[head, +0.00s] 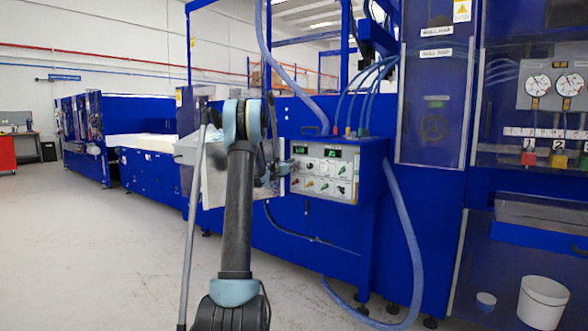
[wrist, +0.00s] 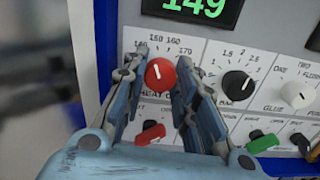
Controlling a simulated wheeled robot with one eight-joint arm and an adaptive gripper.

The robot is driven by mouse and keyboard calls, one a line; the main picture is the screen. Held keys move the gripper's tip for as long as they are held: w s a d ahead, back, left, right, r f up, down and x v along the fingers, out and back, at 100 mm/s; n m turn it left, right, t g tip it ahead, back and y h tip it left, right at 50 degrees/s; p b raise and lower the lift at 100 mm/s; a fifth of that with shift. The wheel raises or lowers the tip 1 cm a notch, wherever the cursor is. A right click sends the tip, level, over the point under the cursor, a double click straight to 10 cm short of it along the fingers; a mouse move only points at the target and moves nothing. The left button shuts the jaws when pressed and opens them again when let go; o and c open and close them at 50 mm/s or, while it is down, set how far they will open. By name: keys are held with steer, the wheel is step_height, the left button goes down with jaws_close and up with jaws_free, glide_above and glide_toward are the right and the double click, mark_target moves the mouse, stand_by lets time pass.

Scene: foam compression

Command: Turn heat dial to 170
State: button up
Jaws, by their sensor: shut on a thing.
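The red heat dial (wrist: 160,76) sits on the white control panel (wrist: 215,60) in the wrist view. Its white mark points up and slightly left, between the printed 150 and 160. The printed 170 is up and to the right of the dial. My gripper (wrist: 161,64) has one finger on each side of the dial and is shut on it. The green display (wrist: 195,10) above reads 149. In the head view my gripper (head: 276,168) is at the left edge of the panel (head: 325,172), and my arm hides part of that area.
A black dial (wrist: 237,85) and a white knob (wrist: 297,95) are to the right. A red switch (wrist: 151,134) and a green switch (wrist: 262,143) are below. Blue hoses (head: 402,230) hang right of the panel. Open floor (head: 120,250) lies to the left.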

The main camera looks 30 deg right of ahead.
steer(key=shift+w+a, duration=0.35)
steer(key=shift+w, duration=0.05)
stand_by(0.5)
steer(key=o, duration=1.1)
steer(key=shift+s, duration=0.1)
steer(key=shift+d, duration=0.1)
steer(key=shift+s, duration=0.1)
steer(key=v, duration=1.2)
steer(key=shift+f, duration=0.1)
